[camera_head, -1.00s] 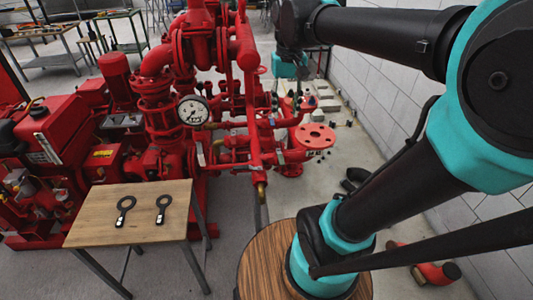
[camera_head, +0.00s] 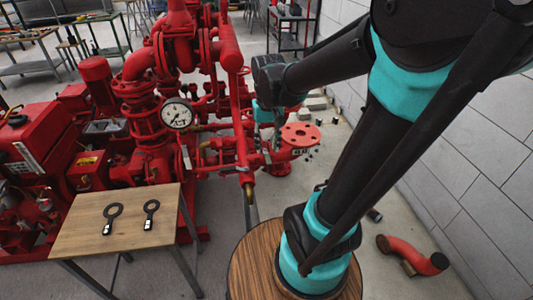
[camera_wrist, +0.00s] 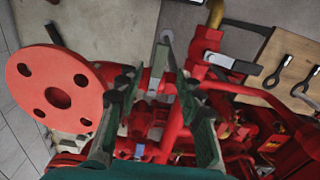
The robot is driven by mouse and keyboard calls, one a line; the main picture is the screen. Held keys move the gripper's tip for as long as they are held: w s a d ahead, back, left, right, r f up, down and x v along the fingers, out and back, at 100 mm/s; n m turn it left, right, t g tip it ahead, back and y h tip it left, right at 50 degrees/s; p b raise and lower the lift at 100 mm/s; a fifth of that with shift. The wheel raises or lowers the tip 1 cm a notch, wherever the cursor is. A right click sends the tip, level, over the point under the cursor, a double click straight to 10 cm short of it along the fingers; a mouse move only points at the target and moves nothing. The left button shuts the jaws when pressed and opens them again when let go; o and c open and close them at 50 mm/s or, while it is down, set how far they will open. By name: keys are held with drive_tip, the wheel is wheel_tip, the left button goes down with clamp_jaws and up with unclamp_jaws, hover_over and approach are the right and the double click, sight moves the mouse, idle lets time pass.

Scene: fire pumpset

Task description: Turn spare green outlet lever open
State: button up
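My gripper (camera_head: 277,135) points down over the red pipework, just left of a round red flange. In the wrist view its two dark green fingers stand apart, and my gripper (camera_wrist: 156,82) is open with nothing clearly held. A second lever (camera_wrist: 232,63), pale with a black end, sits on a red valve to the right.
The red flange (camera_wrist: 58,88) is close to the left finger; it also shows in the head view (camera_head: 300,134). A pressure gauge (camera_head: 177,114) and upright red pipes stand left of my gripper. A wooden table (camera_head: 85,238) holds two black ring-ended tools. A white block wall is at right.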

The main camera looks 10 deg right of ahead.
sight(267, 158)
drive_tip(key=shift+f, duration=1.8)
drive_tip(key=shift+c, duration=0.6)
clamp_jaws()
